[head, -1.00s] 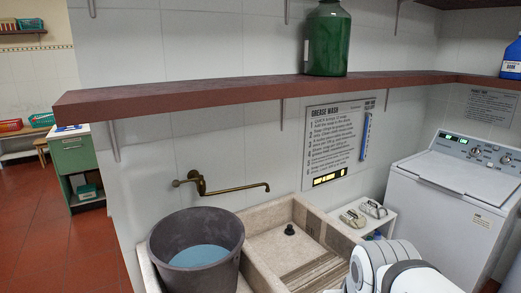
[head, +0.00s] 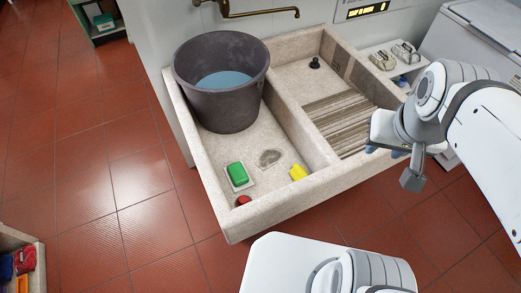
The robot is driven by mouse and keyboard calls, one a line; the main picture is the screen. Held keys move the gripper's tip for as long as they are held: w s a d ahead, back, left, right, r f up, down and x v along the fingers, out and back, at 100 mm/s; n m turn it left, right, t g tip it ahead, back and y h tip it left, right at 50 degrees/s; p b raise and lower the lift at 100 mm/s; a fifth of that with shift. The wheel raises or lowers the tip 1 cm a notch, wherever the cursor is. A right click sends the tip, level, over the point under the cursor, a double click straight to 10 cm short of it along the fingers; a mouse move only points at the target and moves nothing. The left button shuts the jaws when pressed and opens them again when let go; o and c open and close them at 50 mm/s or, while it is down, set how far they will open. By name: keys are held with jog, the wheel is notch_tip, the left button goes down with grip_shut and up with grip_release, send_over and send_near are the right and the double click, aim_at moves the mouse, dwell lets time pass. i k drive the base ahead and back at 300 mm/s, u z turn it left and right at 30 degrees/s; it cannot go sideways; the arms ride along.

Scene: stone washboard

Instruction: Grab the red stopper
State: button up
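A small red stopper (head: 243,200) sits at the near left corner of the left basin of the stone washboard sink (head: 222,206), low in the head view. It shows as a small red round top. My gripper (head: 388,151) is at the right, over the right front edge of the sink, well apart from the stopper. Its fingers are mostly hidden by my arm, so I cannot tell whether it is open or shut.
A grey bucket (head: 222,105) with bluish water stands in the left basin. Near the stopper lie a green block (head: 237,173) on a pale dish and a yellow item (head: 298,172). A black stopper (head: 315,63) is in the right basin. The red floor (head: 110,160) at left is clear.

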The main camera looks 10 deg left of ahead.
aim_at(243, 200)
jog(key=z, duration=1.1)
jog(key=k, duration=1.7)
jog(key=u, duration=1.15)
jog(key=i, duration=1)
jog(key=u, duration=0.05)
